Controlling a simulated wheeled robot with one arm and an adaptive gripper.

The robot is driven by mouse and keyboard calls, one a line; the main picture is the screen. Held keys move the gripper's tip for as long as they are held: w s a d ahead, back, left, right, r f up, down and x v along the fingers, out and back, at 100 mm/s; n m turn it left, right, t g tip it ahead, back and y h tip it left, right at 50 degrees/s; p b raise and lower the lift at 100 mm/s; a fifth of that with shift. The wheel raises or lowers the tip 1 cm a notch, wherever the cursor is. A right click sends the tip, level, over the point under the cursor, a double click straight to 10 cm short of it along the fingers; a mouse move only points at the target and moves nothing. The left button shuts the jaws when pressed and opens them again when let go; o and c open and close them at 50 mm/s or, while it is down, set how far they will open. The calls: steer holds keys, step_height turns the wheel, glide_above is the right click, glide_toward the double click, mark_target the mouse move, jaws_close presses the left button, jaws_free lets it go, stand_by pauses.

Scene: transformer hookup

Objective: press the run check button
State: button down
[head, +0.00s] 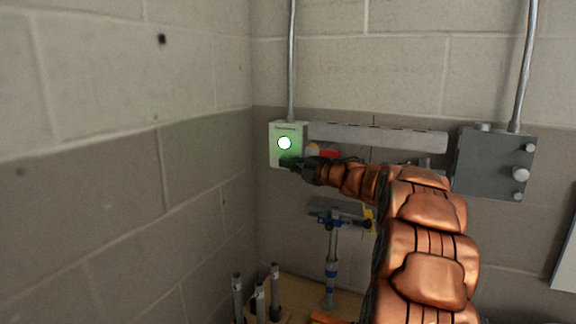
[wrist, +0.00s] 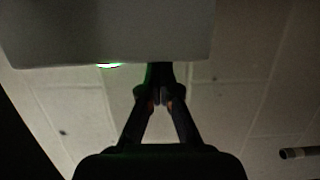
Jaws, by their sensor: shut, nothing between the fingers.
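A small pale box (head: 275,155) is fixed to the wall near the corner in the head view. A round white disc (head: 285,143) on its face is lit, with a green glow around it. I cannot tell whether this disc is the run check button or a lamp. My gripper (head: 286,163) is shut and empty at the lower part of the box face, just below the disc, and hides what lies behind it. In the wrist view the fingertips (wrist: 159,76) meet at the edge of the pale box (wrist: 110,30), with a green-lit spot (wrist: 108,66) to their left. Contact is unclear.
A long grey trunking (head: 380,137) runs right of the box to a grey box with knobs (head: 490,160). Red and yellow parts sit behind my arm. Below are a blue-and-grey stand (head: 331,260) and several upright grey tubes (head: 260,298) on a wooden surface.

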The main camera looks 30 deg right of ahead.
steer(key=s+b, duration=0.4)
steer(key=s, duration=0.7)
steer(key=shift+s, duration=0.15)
steer(key=shift+a, duration=0.15)
stand_by(0.7)
